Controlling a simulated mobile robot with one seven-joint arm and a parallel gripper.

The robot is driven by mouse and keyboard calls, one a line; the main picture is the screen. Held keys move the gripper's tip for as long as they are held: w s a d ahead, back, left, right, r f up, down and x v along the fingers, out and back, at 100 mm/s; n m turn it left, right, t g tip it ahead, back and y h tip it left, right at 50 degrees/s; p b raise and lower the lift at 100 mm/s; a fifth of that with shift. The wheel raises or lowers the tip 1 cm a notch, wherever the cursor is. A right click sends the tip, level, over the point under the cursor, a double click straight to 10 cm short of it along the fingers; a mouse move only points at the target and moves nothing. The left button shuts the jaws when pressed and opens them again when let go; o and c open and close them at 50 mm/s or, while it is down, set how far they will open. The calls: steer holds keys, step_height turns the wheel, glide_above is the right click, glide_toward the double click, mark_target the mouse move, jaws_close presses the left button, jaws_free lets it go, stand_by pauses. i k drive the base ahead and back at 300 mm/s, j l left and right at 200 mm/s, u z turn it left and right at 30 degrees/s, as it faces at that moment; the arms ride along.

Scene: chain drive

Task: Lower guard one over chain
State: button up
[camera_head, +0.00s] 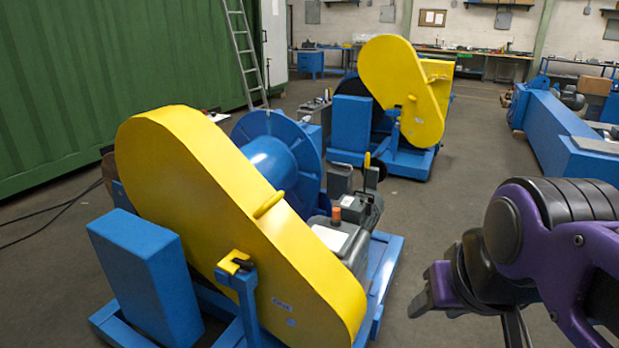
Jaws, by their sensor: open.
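A large yellow chain guard (215,190) covers the near side of the closest blue winch machine. It slants down from upper left to lower right, and no chain shows around it. A second yellow guard (400,80) is on a similar machine farther back. My gripper (425,298) is open and empty at the right, apart from both guards.
A blue drum (268,155) and a grey motor (345,238) sit behind the near guard. A blue box (146,275) stands at its left. A green container wall (110,75) and ladder (246,50) are behind. Clear floor (450,190) lies between the machines and my arm.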

mark_target(183, 175)
steer(key=j+z, duration=0.25)
steer(key=j, duration=0.5)
steer(key=k+j+z, duration=0.2)
steer(key=j, duration=0.55)
steer(key=i+j+z, duration=0.15)
steer(key=j, duration=0.5)
steer(key=j+z, duration=0.1)
steer(key=j, duration=0.55)
steer(key=k+j+u, duration=0.15)
steer(key=j, duration=0.25)
steer(key=j+u, duration=0.1)
steer(key=j, duration=0.25)
steer(key=k+j+u, duration=0.15)
steer(key=j, duration=0.3)
steer(key=i+l+z, duration=0.45)
steer(key=l, duration=0.25)
